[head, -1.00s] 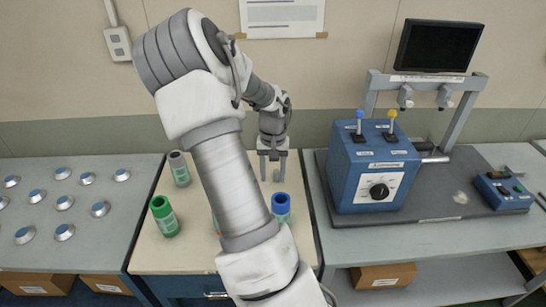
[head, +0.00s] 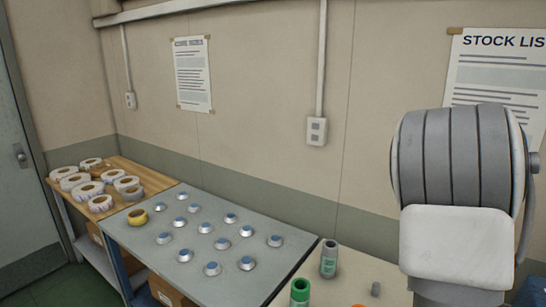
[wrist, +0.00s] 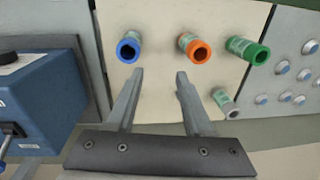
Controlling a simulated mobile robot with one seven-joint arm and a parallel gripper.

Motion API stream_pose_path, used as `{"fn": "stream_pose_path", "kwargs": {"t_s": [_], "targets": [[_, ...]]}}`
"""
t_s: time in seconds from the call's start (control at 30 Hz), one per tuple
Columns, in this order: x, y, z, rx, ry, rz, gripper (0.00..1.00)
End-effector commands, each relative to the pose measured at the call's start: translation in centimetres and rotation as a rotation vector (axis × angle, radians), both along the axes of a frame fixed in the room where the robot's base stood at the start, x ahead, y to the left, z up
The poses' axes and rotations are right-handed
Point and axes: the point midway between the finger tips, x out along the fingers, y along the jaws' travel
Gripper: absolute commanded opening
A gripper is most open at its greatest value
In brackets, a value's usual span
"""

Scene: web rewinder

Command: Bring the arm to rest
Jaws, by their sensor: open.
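My gripper (wrist: 158,75) shows in the wrist view with its two fingers apart and nothing between them. It hangs over the cream table top (wrist: 155,20). Beyond the fingertips stand a blue-topped tube (wrist: 129,48), an orange-topped tube (wrist: 195,47) and a green-topped tube (wrist: 248,50); a grey-topped tube (wrist: 225,103) is to the right. In the head view my arm fills the right side and my gripper is out of sight. The green (head: 300,291) and grey (head: 328,258) tubes show there at the bottom.
A grey table (head: 205,210) holds several blue-centred discs. In the wrist view a blue control box (wrist: 40,95) stands left of my gripper.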

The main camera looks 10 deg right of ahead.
Motion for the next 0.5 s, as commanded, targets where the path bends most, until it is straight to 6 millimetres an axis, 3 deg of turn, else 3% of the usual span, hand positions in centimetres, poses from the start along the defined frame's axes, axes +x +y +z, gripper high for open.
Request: {"fn": "stream_pose_path", "kwargs": {"t_s": [0.03, 0.27, 0.5], "targets": [[0.0, 1.8, 1.2, 0.018, -0.032, 0.030, 0.52], [-1.4, 9.1, 5.5, 0.055, -0.132, 0.183, 0.52], [-4.5, 15.8, 9.4, 0.027, -0.230, 0.360, 0.52]]}}
